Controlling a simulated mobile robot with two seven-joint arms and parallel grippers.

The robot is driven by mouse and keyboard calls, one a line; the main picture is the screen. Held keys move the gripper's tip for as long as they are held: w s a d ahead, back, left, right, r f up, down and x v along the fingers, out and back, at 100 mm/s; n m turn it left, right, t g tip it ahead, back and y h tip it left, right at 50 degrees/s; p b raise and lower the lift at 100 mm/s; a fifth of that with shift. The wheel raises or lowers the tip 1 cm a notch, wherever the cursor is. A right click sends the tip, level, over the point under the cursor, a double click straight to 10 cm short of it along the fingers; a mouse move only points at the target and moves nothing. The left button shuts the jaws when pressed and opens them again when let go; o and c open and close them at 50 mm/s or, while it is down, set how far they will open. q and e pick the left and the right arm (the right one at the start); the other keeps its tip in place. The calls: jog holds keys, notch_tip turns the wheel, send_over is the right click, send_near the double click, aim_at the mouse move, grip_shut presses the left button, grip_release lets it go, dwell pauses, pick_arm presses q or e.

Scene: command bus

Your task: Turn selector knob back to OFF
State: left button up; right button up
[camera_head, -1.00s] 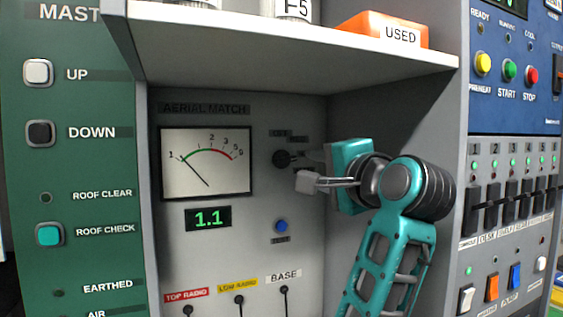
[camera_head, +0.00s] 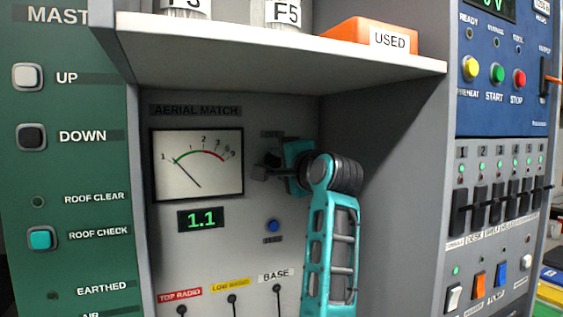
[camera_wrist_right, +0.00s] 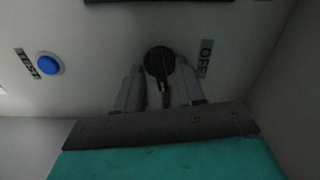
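The black selector knob (camera_wrist_right: 159,62) sits on the grey AERIAL MATCH panel (camera_head: 215,255). In the right wrist view its bar points down towards my gripper, and the OFF label (camera_wrist_right: 205,58) is to its right. My right gripper (camera_head: 262,170) is at the knob in the head view and hides most of it. In the right wrist view the two fingers of my right gripper (camera_wrist_right: 160,88) stand apart, one on each side of the knob's bar, with gaps showing. Whether either finger touches the knob I cannot tell. My left gripper is not in view.
A meter (camera_head: 198,165) and a green 1.1 display (camera_head: 202,219) are left of the knob. A blue TEST button (camera_head: 273,225) is below it. A shelf (camera_head: 280,58) overhangs the recess, and a side wall (camera_head: 390,160) closes it on the right.

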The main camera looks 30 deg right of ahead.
jog(key=shift+c, duration=0.4)
grip_shut()
jog(key=shift+n, duration=0.4)
jog(key=n, duration=0.3)
jog(key=shift+n, duration=0.4)
jog(key=n, duration=0.4)
jog(key=shift+n, duration=0.3)
jog(key=n, duration=0.5)
jog(key=shift+n, duration=0.4)
jog(key=shift+f+n, duration=0.1)
jog(key=shift+n, duration=0.4)
